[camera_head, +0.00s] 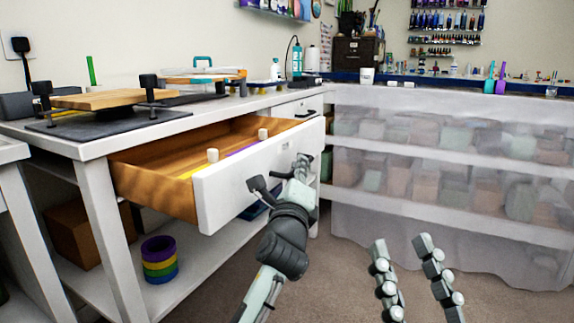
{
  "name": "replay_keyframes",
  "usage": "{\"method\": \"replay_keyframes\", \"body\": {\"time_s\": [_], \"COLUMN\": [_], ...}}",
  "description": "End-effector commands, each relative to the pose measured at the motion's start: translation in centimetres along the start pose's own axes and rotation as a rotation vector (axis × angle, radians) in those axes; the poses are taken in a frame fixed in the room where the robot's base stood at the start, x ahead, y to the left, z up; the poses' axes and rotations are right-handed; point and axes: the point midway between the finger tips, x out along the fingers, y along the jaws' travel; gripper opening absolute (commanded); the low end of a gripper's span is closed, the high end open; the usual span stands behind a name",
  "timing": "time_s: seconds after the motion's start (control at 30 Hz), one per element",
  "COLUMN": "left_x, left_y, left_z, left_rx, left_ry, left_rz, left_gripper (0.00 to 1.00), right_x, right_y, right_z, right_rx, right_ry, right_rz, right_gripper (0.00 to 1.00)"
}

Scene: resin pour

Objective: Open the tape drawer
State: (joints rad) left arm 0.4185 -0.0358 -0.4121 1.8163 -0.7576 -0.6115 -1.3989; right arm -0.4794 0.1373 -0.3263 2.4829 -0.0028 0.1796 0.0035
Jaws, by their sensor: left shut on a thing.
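The tape drawer (235,185) stands pulled well out of the white workbench, its wooden inside showing. Yellow and purple strips (235,152) lie behind its white front, and their shapes are mostly hidden. My right gripper (412,262) is open and empty, low in the picture, in front of the covered shelves and apart from the drawer.
A wooden board (105,98) sits on a dark mat on the bench top. Stacked coloured rolls (159,260) stand on the lower shelf. Shelves of bins behind a translucent sheet (450,165) fill the right side. The carpet (350,280) before them is clear.

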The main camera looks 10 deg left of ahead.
Motion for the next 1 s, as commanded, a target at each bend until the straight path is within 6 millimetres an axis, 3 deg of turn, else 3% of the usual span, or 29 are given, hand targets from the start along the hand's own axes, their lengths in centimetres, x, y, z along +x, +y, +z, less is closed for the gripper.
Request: {"method": "replay_keyframes", "body": {"time_s": [0.4, 0.43, 0.6, 0.87, 1.0], "left_x": [-0.1, -0.1, -0.1, -0.1, -1.3], "left_y": [-0.1, -0.1, -0.1, -0.1, 0.0], "left_z": [-0.2, -0.2, -0.2, -0.2, -0.3], "left_rx": [0.0, 0.0, 0.0, 0.001, 0.001], "left_ry": [0.001, 0.001, 0.001, 0.0, 0.002], "left_rz": [0.0, 0.0, 0.0, 0.0, 0.002], "left_gripper": [0.0, 0.13, 0.31, 0.31, 0.31], "right_x": [0.0, 0.0, 0.0, 0.0, 0.0], "right_y": [0.0, 0.0, 0.0, 0.0, 0.0], "right_z": [0.1, 0.1, 0.1, -0.1, -0.1], "right_rx": [0.0, 0.0, 0.0, -0.001, 0.0], "right_ry": [-0.003, -0.003, -0.003, 0.001, 0.0], "right_rz": [0.0, 0.0, 0.0, -0.002, -0.002], "right_gripper": [0.4, 0.4, 0.4, 0.4, 0.4]}}
